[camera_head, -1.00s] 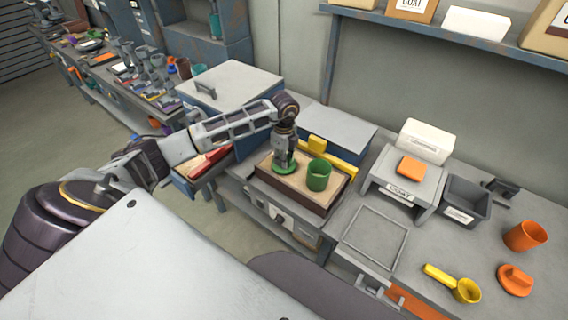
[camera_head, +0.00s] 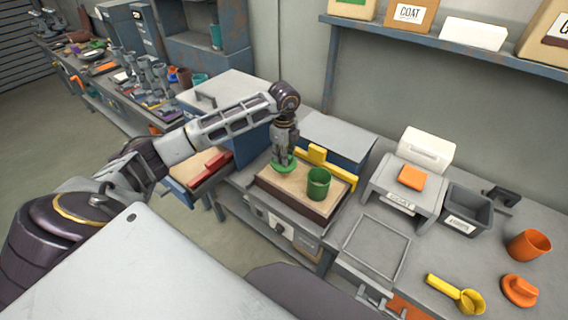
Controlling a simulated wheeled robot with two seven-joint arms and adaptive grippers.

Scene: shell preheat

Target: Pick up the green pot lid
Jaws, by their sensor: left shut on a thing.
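The green pot lid (camera_head: 284,165) is a small green disc under my left gripper (camera_head: 283,156), over the left part of a tan-topped heating box (camera_head: 270,182). My left gripper points down and is shut on the lid, at its top. The fingertips partly hide the lid's middle. I cannot tell whether the lid touches the tan surface or hangs just above it. A green pot (camera_head: 319,185) stands upright on the same box, just to the right of the lid. My right gripper is not in view.
A grey stand (camera_head: 405,190) with an orange block (camera_head: 411,177) and a dark bin (camera_head: 465,207) stand to the right. An orange cup (camera_head: 528,245), orange lid (camera_head: 519,290) and yellow scoop (camera_head: 470,301) are on the right bench.

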